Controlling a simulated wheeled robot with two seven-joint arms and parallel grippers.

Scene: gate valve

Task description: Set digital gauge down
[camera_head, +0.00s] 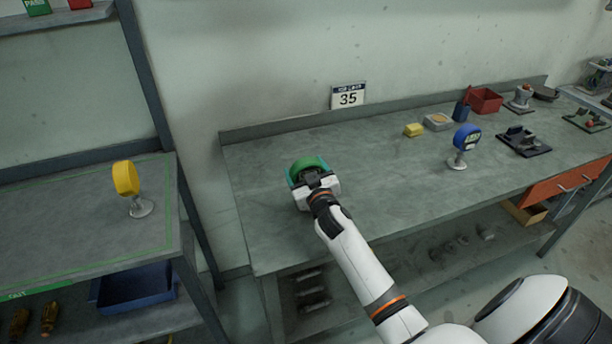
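A green rounded object (306,162) with teal edges is at the end of my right gripper (311,177), over the left part of the workbench (380,165). The gripper body covers most of it, and its face and base are hidden. I cannot tell whether the fingers are closed on it or whether it touches the bench. A blue gauge (467,136) with a small display stands upright on a round metal foot to the right. A yellow gauge (125,178) stands on a similar foot on the left shelf unit. My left gripper is not in view.
The bench between my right gripper and the blue gauge is clear.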

